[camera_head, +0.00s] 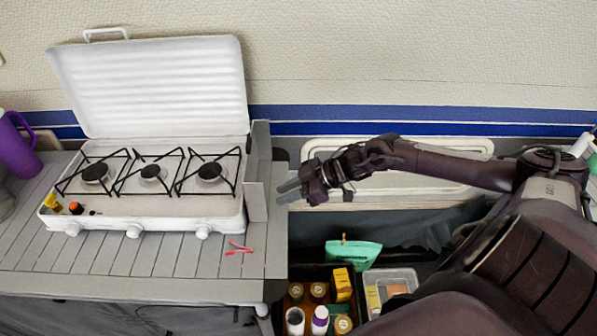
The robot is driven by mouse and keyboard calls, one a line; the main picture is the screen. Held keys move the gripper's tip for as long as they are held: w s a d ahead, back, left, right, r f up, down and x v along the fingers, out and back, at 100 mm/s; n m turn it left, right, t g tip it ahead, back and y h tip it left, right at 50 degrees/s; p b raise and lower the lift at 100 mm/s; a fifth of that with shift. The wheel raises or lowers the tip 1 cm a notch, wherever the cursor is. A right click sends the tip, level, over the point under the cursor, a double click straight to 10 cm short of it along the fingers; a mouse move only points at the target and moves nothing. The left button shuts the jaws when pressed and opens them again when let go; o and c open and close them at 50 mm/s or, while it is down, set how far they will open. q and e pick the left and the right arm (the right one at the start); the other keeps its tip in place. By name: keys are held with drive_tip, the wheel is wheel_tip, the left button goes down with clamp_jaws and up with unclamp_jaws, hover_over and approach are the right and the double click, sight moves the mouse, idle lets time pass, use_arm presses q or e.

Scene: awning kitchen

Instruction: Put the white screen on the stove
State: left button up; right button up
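The white stove (150,208) stands on the slatted counter at the left, with three burners under black grates and its white ridged lid raised behind it. A pale, narrow upright panel (258,168), which looks like the white screen, stands at the stove's right side. I cannot tell how it is fixed there. My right gripper (284,192) comes in from the right and is just right of the panel, seemingly apart from it. Its two fingers show with a small gap and nothing visible between them. My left gripper is not in view.
A red item (239,248) lies on the counter (150,258) in front of the stove. A purple jug (20,145) stands at the far left. Right of the counter, lower down, are a dark crate of bottles (284,298), a green pouch (352,252) and a clear box (400,277).

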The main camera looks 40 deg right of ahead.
drive_tip(key=shift+p+v, duration=0.45)
drive_tip(key=shift+v, duration=1.6)
drive_tip(key=shift+r, duration=0.1)
